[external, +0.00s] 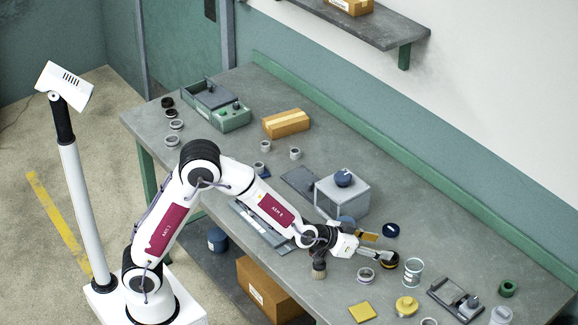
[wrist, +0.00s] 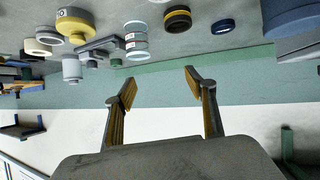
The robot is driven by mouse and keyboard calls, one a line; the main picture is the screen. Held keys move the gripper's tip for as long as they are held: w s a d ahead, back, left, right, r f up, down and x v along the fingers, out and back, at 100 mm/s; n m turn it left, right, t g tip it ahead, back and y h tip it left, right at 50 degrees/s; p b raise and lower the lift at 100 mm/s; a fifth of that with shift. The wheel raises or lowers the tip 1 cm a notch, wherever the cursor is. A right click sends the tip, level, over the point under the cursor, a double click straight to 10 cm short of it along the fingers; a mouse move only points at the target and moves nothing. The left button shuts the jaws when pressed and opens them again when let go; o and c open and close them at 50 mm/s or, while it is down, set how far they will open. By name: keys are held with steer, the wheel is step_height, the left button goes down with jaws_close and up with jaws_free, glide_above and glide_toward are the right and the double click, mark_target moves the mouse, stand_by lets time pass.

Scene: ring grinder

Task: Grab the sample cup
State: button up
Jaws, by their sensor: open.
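A pale cup with teal bands (external: 412,270), which looks like the sample cup, stands upright on the bench to the right of my gripper (external: 386,253). It also shows in the wrist view (wrist: 137,40), beyond the fingertips and up from the left finger. My gripper in the wrist view (wrist: 160,88) is open, with nothing between its yellow-padded fingers. The gripper and the cup are apart. In the external view the fingertips overlap a dark disc with a yellow band (external: 389,262); whether they touch cannot be told.
A yellow round part (external: 407,306), a grey ring (external: 366,275) and a dark fixture (external: 455,299) lie near the cup. A dark blue ring (external: 391,230) lies behind the gripper. A grey machine box (external: 342,195) stands to the left. The bench behind the cup is clear.

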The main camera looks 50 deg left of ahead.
steer(key=t, duration=0.2)
glide_toward(406, 272)
steer(key=shift+y, duration=0.4)
steer(key=x, duration=0.5)
steer(key=shift+g, duration=0.3)
steer(key=shift+x, duration=1.25)
steer(key=shift+w+d, duration=0.15)
steer(key=shift+d+r+x, duration=0.15)
steer(key=shift+x, duration=1.05)
steer(key=shift+d+r+x, duration=0.1)
steer(key=shift+x, duration=1.15)
steer(key=c, duration=1.1)
